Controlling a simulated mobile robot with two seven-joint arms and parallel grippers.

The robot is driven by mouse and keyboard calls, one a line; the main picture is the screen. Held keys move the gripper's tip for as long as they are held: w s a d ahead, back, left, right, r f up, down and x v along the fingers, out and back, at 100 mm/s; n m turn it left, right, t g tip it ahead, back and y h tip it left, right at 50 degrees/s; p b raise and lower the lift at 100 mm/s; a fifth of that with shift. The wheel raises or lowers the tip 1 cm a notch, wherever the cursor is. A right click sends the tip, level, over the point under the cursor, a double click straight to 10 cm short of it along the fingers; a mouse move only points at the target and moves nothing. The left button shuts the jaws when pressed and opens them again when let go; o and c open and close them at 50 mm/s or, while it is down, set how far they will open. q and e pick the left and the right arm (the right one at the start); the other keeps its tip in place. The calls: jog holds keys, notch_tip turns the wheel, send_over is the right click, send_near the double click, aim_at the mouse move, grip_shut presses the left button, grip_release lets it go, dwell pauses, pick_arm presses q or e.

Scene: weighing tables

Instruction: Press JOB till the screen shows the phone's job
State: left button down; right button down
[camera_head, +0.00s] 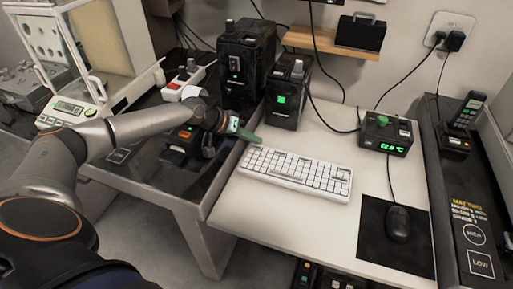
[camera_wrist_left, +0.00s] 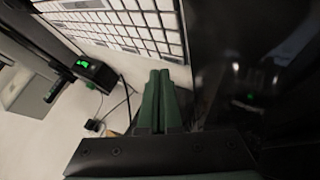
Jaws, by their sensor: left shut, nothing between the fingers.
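My left gripper (camera_head: 256,138) is shut and empty, its green fingers pointing right above the left edge of the white table, near the keyboard's back left corner. The closed fingers also show in the left wrist view (camera_wrist_left: 160,102), beside the keyboard (camera_wrist_left: 120,22). A phone-like handset (camera_head: 467,109) stands in a dark cradle at the far right; its screen is too small to read. A small black box (camera_head: 386,136) with a green knob on top has a lit green display with unclear digits. I cannot make out a JOB label. My right gripper is not in view.
The white keyboard (camera_head: 296,173) lies on the white table (camera_head: 280,222). Black units with green lights (camera_head: 286,97) stand behind it. A mouse (camera_head: 398,223) lies on a black pad. A glass-sided balance (camera_head: 75,108) stands at left. The table front is clear.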

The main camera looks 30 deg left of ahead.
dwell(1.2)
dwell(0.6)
pick_arm(q)
jog(key=shift+f, duration=0.4)
